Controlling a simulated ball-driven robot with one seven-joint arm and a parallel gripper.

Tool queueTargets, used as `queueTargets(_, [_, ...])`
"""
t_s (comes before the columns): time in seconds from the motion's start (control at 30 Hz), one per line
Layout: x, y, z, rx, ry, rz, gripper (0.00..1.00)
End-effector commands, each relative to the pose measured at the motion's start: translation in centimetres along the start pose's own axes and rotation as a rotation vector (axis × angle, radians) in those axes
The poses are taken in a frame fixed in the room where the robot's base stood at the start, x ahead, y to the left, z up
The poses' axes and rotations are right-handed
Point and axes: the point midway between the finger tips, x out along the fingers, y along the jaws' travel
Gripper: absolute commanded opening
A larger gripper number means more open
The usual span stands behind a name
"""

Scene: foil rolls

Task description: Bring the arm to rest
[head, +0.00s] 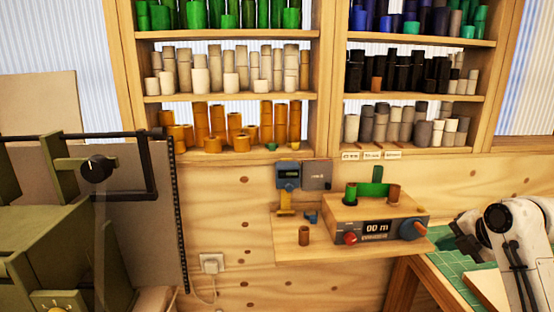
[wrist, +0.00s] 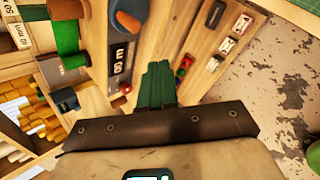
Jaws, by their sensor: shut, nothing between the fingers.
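My gripper (wrist: 158,72) shows in the wrist view as dark green fingers closed together, with nothing between them. In the head view my white arm (head: 512,235) is at the right edge, beside the wooden shelf with the winder (head: 375,218). The fingers cannot be made out clearly there. The winder has a display reading "00 m", a red knob and a blue knob. A green roll (head: 351,193) and a brown roll (head: 393,193) stand on top of it. In the wrist view the winder's display (wrist: 120,62) lies left of my fingers.
Racks of green, white, orange, black and grey rolls (head: 230,125) fill the back wall. A short brown roll (head: 304,236) stands on the small shelf (head: 290,255). A green machine (head: 50,230) occupies the left. A green cutting mat (head: 455,275) lies under my arm.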

Motion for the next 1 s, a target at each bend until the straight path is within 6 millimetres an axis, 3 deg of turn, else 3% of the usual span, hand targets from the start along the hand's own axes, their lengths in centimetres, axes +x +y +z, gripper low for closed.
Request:
queueTargets(0.17, [3.1, -2.9, -5.9, 0.248, 0.051, -0.032, 0.00])
queueTargets(0.27, [4.9, -5.6, -10.5, 0.452, 0.078, -0.074, 0.00])
queueTargets(0.5, [6.6, -14.0, -21.6, 0.993, 0.065, -0.238, 0.00])
queueTargets(0.67, [5.3, -20.5, -28.1, 1.334, -0.023, -0.370, 0.00])
queueTargets(0.8, [2.6, -26.4, -32.7, 1.609, -0.163, -0.476, 0.00])
queueTargets(1.0, [-2.5, -33.4, -36.6, 1.910, -0.419, -0.558, 0.00])
